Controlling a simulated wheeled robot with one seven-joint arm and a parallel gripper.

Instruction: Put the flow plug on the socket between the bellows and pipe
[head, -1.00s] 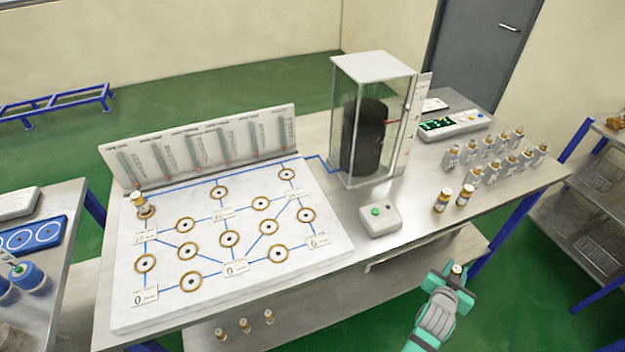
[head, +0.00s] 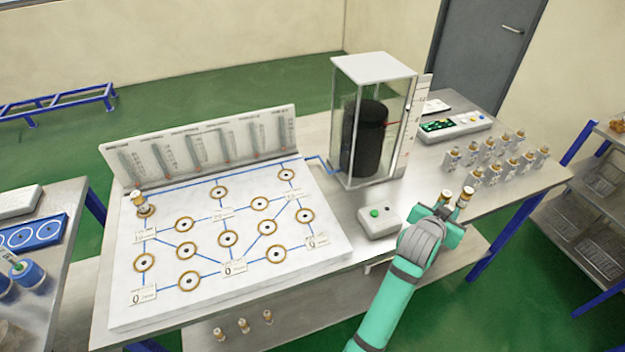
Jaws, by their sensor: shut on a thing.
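My gripper (head: 441,213) is over the right part of the table, right of a small grey box with a green button, shut on a small brass-and-white plug. The plug is mostly hidden by my gripper and wrist. Two brass-topped plug ends show just beyond the fingers, one on the left (head: 445,196) and one on the right (head: 464,196); I cannot tell which of them is held. The white board (head: 205,307) carries several brass-ringed sockets joined by blue lines. One plug (head: 141,203) stands at its upper left. The bellows and pipe cannot be made out for sure.
A clear case (head: 375,68) with a black cylinder stands behind the grey button box (head: 379,219). Several plugs (head: 490,172) stand in rows at the right. A gauge panel (head: 200,140) rises behind the board. Several small number cards stand on the board.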

